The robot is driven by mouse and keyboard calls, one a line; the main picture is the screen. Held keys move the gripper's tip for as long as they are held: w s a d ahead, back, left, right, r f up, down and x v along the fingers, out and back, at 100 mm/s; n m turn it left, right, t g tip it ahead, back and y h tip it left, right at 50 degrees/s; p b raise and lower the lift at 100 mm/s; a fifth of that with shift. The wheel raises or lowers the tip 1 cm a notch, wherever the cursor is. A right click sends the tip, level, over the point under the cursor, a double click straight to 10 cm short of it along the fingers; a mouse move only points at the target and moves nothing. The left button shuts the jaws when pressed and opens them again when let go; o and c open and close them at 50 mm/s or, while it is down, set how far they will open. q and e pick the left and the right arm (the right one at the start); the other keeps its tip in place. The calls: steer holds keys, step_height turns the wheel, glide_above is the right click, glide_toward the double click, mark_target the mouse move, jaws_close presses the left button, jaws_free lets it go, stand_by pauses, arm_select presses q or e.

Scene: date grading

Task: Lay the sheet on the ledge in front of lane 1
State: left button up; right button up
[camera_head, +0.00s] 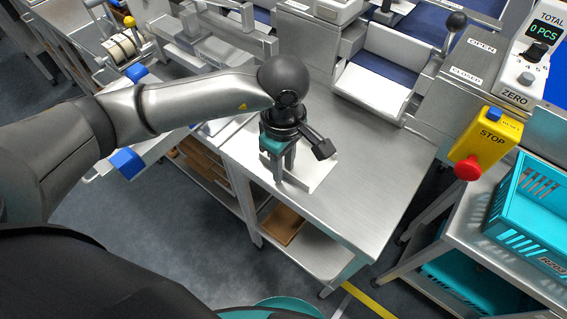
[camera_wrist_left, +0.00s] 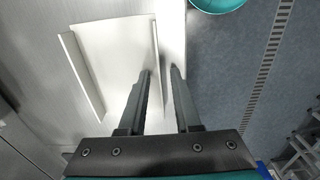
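The sheet, a pale piece with two raised side edges, lies on the steel table (camera_head: 375,195). In the head view it shows partly behind my left gripper (camera_head: 281,170); its bare corner (camera_head: 318,172) is visible. In the left wrist view the sheet (camera_wrist_left: 115,55) lies flat near the table's edge. My left gripper (camera_wrist_left: 161,70) points down with its fingers apart, one on each side of the sheet's right raised edge. I cannot tell whether they touch it. My right gripper is not in view.
A white chute tray (camera_head: 372,92) with a blue bed stands at the table's back, beside OPEN and CLOSED labels. The table's right half is clear.

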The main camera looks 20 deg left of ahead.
arm_select(q)
steer(key=shift+r+p, duration=0.3)
steer(key=shift+r, duration=0.05)
step_height(320, 180, up, 12)
steer(key=p, duration=0.1)
steer(key=shift+f, duration=0.2)
